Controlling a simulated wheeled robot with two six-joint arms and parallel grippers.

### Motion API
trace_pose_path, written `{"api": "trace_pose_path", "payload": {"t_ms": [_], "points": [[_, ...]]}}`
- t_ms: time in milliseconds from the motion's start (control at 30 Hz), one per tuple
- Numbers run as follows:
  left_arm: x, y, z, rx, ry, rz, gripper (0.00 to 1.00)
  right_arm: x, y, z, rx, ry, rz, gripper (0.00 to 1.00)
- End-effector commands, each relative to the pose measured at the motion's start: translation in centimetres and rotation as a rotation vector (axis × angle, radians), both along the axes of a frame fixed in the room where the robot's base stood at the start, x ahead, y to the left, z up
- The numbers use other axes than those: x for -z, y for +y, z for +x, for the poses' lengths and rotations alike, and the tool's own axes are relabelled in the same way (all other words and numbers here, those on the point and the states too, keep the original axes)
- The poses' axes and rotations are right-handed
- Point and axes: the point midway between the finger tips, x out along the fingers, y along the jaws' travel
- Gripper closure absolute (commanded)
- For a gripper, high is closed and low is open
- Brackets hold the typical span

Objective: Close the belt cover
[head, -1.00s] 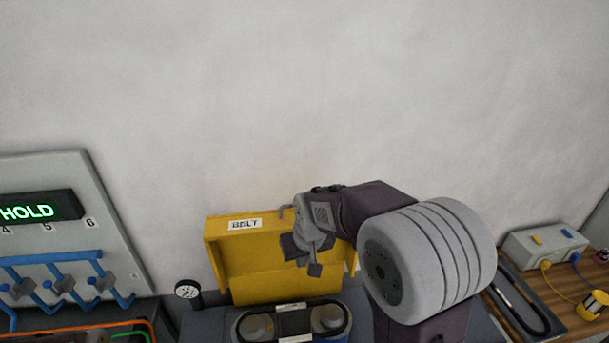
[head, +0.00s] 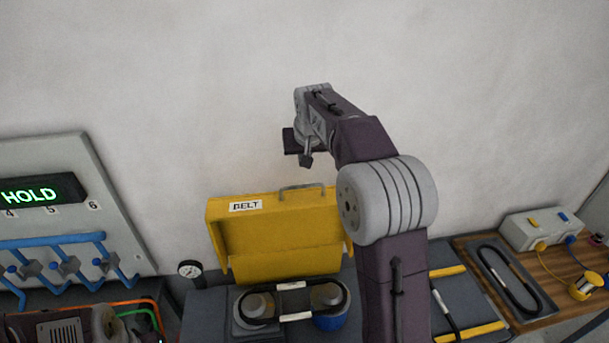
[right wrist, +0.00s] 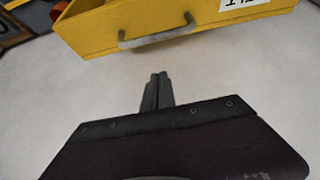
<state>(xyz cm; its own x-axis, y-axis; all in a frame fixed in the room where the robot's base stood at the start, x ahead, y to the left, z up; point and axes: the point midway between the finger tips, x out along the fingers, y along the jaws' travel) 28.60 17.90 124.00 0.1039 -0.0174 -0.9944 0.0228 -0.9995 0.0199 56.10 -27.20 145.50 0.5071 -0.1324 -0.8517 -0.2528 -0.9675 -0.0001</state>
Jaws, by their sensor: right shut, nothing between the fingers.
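The yellow belt cover (head: 270,220), labelled BELT, stands open behind the belt drive in the head view. Its grey handle (head: 302,187) is on the top edge. The black belt (head: 291,285) loops around two pulleys below it. My right gripper (head: 303,153) is above the cover, apart from it, shut and empty. In the right wrist view, the closed fingers (right wrist: 157,90) stand apart from the handle (right wrist: 157,36) and the yellow cover (right wrist: 190,20). Part of my left arm shows at the bottom left of the head view; its fingers are not clear.
A gauge (head: 190,270) stands left of the drive. The panel (head: 60,160) with a HOLD display and blue pipes (head: 60,240) is at the left. A tray with a black loop (head: 510,280) and a grey box (head: 540,228) are at the right. The wall is bare behind.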

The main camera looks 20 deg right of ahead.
Motion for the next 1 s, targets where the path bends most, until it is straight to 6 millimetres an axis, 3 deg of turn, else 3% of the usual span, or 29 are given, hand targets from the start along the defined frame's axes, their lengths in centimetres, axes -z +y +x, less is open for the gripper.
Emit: {"api": "trace_pose_path", "payload": {"t_ms": [233, 533, 1000], "points": [[-2.4, 0.0, 0.0, 0.0, 0.0, 0.0, 0.7, 4.4, -0.7, 2.7, 0.001, 0.006, 0.001, 1.0], [-3.3, 0.0, 0.0, 0.0, 0.0, 0.0, 0.7, 5.1, 0.2, -0.7, 0.0, -0.001, 0.0, 1.0], [-3.0, 0.0, 0.0, 0.0, 0.0, 0.0, 0.7, 5.4, 0.3, -1.1, 0.0, -0.006, -0.002, 1.0]]}}
